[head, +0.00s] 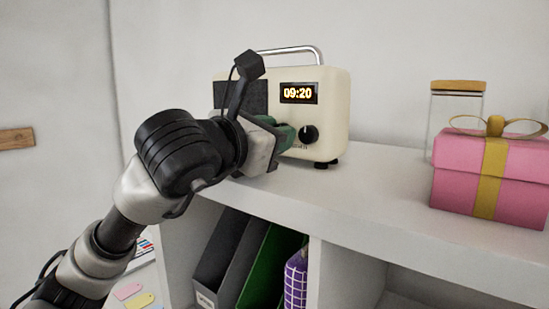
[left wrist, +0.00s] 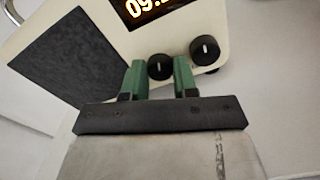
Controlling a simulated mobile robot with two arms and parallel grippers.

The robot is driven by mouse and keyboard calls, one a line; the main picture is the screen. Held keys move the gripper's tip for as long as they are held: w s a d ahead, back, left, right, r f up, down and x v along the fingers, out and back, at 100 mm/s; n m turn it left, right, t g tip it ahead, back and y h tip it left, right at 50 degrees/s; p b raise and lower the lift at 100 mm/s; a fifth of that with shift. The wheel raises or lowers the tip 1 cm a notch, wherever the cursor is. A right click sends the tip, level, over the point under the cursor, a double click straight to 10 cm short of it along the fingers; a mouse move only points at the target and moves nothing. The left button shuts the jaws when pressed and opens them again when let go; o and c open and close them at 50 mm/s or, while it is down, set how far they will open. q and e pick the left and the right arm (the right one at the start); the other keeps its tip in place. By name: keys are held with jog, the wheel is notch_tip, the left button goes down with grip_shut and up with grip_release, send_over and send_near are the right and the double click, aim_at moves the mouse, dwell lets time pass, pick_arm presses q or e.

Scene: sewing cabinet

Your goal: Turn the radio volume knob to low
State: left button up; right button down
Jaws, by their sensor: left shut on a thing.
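A cream radio (head: 335,105) with a lit display reading 09:20 stands on the white shelf top. Its front has two black knobs. The right knob (head: 309,135) shows in the head view with a small label below it, too small to read. In the left wrist view this right knob (left wrist: 205,50) has a white mark and is free. The left knob (left wrist: 160,68) sits between the green fingers of my left gripper (left wrist: 159,80), which is shut on it. In the head view my left gripper (head: 284,136) hides that knob. My right gripper is not in view.
A pink gift box (head: 459,178) with a gold ribbon and a glass jar (head: 456,112) stand on the shelf top (head: 370,190) at the right. Folders (head: 232,252) and a purple checked item (head: 296,278) are in the compartment below. The shelf between radio and box is clear.

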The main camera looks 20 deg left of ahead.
pick_arm(q)
jog(key=shift+m, duration=0.3)
jog(key=o, duration=0.7)
jog(key=shift+c, duration=0.2)
jog(key=shift+s, duration=0.15)
jog(key=shift+s, duration=0.1)
jog(key=shift+s+a+f+b, duration=0.1)
jog(key=shift+s+a+b, duration=0.05)
jog(key=shift+s+b, duration=0.2)
jog(key=b+v, duration=0.4)
jog(key=v, duration=0.6)
